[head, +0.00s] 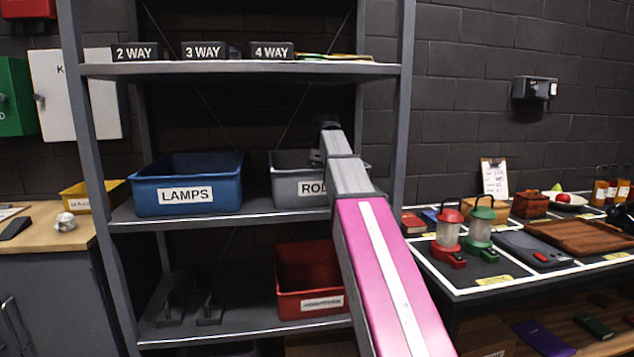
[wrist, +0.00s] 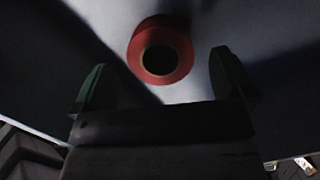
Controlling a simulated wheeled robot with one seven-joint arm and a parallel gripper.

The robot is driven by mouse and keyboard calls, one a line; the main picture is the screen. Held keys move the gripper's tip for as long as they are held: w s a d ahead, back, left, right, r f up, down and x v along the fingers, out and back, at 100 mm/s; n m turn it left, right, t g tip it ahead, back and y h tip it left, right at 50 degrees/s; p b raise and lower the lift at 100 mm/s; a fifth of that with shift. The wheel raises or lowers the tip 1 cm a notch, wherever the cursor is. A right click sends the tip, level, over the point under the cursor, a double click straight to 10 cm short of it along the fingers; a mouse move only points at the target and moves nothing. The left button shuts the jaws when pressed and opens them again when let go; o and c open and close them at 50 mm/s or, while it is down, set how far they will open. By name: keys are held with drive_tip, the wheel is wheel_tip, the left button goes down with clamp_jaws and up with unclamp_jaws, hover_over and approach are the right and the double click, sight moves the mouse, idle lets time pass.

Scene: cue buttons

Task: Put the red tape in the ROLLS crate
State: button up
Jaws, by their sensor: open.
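The ROLLS crate (head: 290,187) is a grey bin on the middle shelf, its label partly covered by my arm. My arm reaches up to it, and the dark wrist end (head: 328,128) is over the crate; the fingers cannot be made out in the head view. In the wrist view my gripper (wrist: 160,66) is open, with its two fingers wide apart. The red tape (wrist: 134,52), a ring with a dark hole, lies beyond and between the fingertips, apart from them. It rests on a pale grey surface that looks like the crate's inside. The head view does not show the tape.
The blue LAMPS crate (head: 188,180) stands left on the same shelf. A red crate (head: 300,270) is on the shelf below. The upper shelf (head: 240,70) passes above my wrist, and a post (head: 400,120) stands right. A table with lanterns (head: 448,235) is at right.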

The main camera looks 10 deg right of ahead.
wheel_tip(320, 180, up, 7)
drive_tip(key=shift+s+d+f, duration=0.15)
drive_tip(key=shift+s+d, duration=0.1)
drive_tip(key=shift+d, duration=0.2)
